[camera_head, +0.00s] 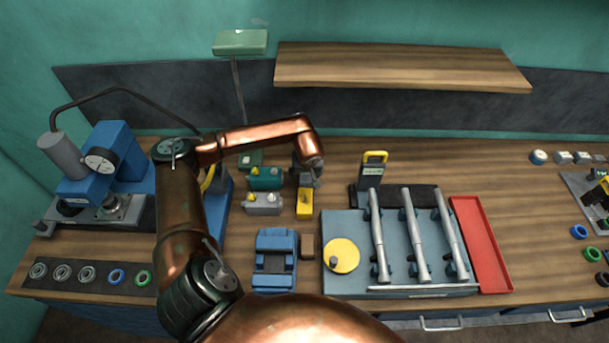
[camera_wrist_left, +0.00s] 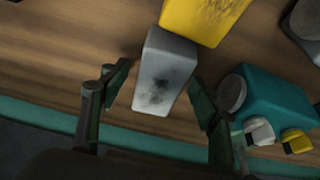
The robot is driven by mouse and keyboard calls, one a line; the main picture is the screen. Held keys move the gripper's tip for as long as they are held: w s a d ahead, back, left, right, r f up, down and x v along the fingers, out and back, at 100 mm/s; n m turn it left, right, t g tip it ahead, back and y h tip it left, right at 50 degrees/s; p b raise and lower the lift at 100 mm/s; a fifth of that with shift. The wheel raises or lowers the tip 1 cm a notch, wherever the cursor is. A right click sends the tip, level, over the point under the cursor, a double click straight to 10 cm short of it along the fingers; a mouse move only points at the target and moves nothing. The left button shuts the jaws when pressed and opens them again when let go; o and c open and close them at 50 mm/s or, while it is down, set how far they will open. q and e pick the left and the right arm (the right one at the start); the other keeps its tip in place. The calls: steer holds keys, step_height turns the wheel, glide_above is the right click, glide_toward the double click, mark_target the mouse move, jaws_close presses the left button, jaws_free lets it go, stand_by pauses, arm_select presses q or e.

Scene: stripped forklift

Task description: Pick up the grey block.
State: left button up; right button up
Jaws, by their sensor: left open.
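The grey block (camera_wrist_left: 165,72) has dark smudges on its face and lies on the wooden bench in the left wrist view, its far end close to a yellow block (camera_wrist_left: 205,15). My left gripper (camera_wrist_left: 160,90) is open, with one finger on each side of the grey block and visible gaps to it. In the head view my left gripper (camera_head: 306,176) points down behind the yellow block (camera_head: 304,204) and mostly hides the grey block. I cannot tell how high the fingertips are above the bench. My right gripper is not in view.
A teal box (camera_head: 266,178) with knobs stands close to the left of the gripper, with a grey box (camera_head: 263,204) in front of it. A black and yellow device (camera_head: 373,170) stands to the right. A wooden shelf (camera_head: 400,68) hangs behind. Bare bench lies between gripper and device.

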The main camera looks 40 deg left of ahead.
arm_select(q)
steer(key=shift+f+b, duration=0.25)
steer(key=shift+b, duration=0.05)
stand_by(0.5)
steer(key=shift+c, duration=0.7)
jaws_close()
